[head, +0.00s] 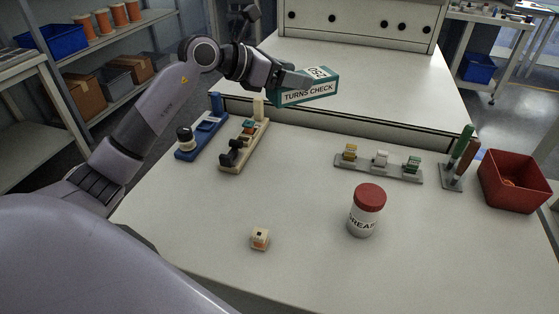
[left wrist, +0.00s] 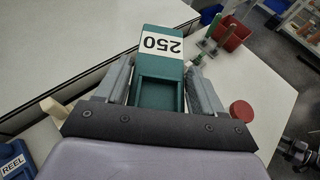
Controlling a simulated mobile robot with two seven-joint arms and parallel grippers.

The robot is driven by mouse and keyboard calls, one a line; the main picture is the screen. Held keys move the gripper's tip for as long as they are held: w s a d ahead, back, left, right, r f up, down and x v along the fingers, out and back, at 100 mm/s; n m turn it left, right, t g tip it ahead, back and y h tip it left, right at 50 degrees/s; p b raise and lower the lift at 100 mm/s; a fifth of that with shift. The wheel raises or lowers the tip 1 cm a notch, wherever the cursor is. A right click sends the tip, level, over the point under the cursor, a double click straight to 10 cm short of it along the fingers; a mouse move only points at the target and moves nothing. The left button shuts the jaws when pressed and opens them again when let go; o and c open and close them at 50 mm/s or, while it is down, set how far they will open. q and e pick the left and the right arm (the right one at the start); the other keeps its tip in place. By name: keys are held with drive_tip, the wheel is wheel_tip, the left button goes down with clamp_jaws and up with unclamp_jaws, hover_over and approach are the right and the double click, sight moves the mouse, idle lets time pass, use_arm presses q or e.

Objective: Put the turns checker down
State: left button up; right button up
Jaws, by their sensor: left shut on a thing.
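The turns checker (head: 308,91) is a teal box with white labels reading "TURNS CHECK" and "250". My left gripper (head: 297,80) is shut on it and holds it up near the front edge of the raised rear bench. In the left wrist view the checker (left wrist: 160,65) sits between the two fingers of the left gripper (left wrist: 163,85), its "250" label facing the camera. Its underside is hidden, and the head view shows it apart from the table. My right gripper is not in view.
On the table (head: 300,205) stand a blue reel stand (head: 202,130), a beige fixture (head: 240,150), a grey connector rack (head: 378,170), a red-lidded grease jar (head: 366,212), a small beige block (head: 260,238), upright tools (head: 460,155) and a red bin (head: 513,180). The front middle is mostly clear.

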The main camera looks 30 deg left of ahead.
use_arm(q)
drive_tip(key=shift+a, duration=0.55)
wheel_tip(320, 180, down, 20)
drive_tip(key=shift+r+b, duration=0.1)
drive_tip(key=shift+b, duration=0.35)
drive_tip(key=shift+f, duration=0.2)
drive_tip(key=o, duration=1.2)
